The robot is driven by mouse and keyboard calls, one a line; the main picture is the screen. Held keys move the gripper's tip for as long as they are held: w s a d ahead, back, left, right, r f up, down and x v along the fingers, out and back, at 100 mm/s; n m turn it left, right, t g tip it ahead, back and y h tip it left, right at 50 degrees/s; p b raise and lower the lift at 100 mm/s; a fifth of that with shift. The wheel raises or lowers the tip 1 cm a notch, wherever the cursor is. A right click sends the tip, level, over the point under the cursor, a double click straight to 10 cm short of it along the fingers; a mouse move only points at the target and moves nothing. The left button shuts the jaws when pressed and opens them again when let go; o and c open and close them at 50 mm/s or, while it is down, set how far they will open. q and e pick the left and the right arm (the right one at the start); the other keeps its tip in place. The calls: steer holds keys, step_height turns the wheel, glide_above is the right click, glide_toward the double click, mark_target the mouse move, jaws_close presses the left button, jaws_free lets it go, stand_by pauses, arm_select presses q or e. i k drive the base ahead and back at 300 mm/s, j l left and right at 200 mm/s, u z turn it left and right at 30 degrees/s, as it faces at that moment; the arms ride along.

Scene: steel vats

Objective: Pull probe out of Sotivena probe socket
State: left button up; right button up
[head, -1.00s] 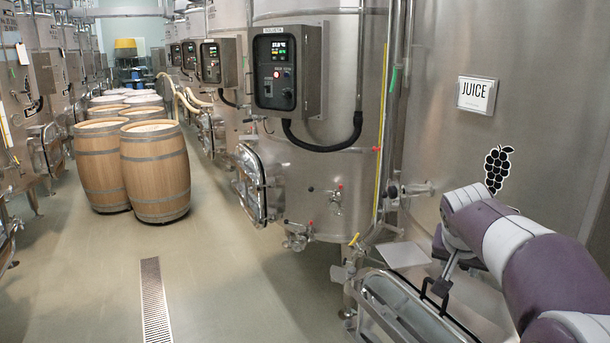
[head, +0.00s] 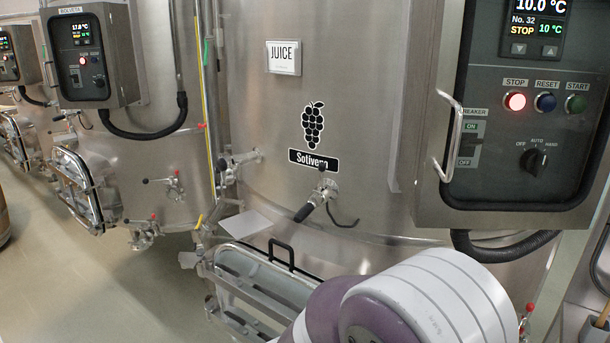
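The Sotivena tank (head: 360,130) fills the middle of the head view. Its black name label (head: 313,160) sits under a grape emblem. Below the label, a steel fitting, which looks like the probe socket (head: 328,187), sticks out of the tank wall. A black-handled probe (head: 305,212) points out of it, down and to the left, and appears seated in it. A short dark cable or hook hangs to the right of the fitting. One of my arms, purple and white, crosses the lower right in front of the tank. Neither gripper shows.
A control box (head: 425,175) with a handle and lit red stop button stands out at the right. A tank door with a black handle (head: 281,254) is below the probe. A neighbouring tank with a smaller control box (head: 90,55) is at left. Open floor (head: 100,290) lies lower left.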

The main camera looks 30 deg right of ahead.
mark_target(309, 207)
steer(key=z, duration=1.25)
steer(key=j+z, duration=0.3)
steer(key=j, duration=0.3)
steer(key=j+z, duration=0.35)
steer(key=j, duration=0.25)
